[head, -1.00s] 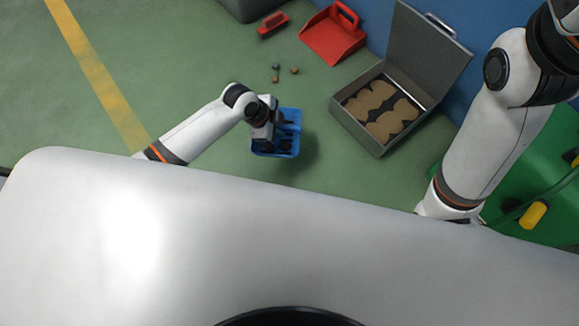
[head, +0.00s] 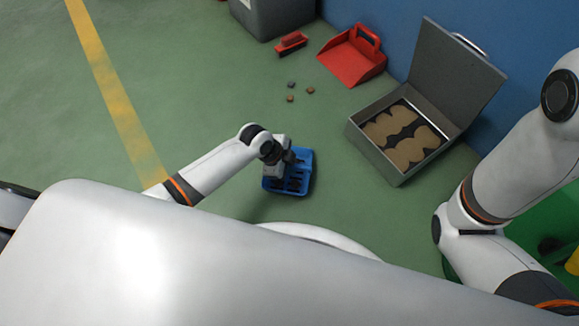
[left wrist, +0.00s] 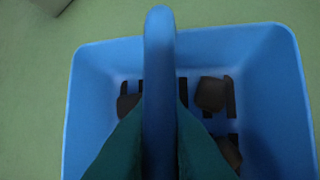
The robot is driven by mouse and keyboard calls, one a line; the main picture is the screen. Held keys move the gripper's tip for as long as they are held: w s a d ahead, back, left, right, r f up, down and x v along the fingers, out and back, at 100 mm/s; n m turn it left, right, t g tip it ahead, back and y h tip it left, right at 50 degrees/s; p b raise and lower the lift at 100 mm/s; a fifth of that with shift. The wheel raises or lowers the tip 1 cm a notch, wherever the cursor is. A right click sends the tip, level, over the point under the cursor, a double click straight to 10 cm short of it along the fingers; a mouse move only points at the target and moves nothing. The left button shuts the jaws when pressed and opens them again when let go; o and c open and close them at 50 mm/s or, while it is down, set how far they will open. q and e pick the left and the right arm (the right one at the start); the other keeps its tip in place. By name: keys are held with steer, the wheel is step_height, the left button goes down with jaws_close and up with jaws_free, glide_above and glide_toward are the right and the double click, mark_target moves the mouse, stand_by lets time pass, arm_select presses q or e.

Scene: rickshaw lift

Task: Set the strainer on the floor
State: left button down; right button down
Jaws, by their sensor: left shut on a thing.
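The strainer is a blue open basket (head: 306,168) with a slotted bottom and a raised handle. In the left wrist view its blue handle (left wrist: 158,75) runs between the teal fingers of my left gripper (left wrist: 158,150). My left gripper (head: 284,158) is shut on this handle. Several dark brown pieces (left wrist: 210,94) lie in the basket; the fingers hide part of them. The basket is over green floor (head: 215,110), left of the toolbox. I cannot tell whether its bottom touches the floor. My right arm shows at the right, but its gripper is out of view.
An open grey toolbox (head: 377,158) with tan shapes inside stands right of the strainer. A red dustpan (head: 350,62), a red brush (head: 291,43) and small lumps (head: 310,90) lie beyond. A grey box (head: 272,18) stands at the back. Floor to the left is clear.

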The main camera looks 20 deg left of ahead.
arm_select(q)
steer(key=shift+f, duration=0.1)
steer(key=c, duration=1.5)
jaws_free()
steer(key=shift+o, duration=0.2)
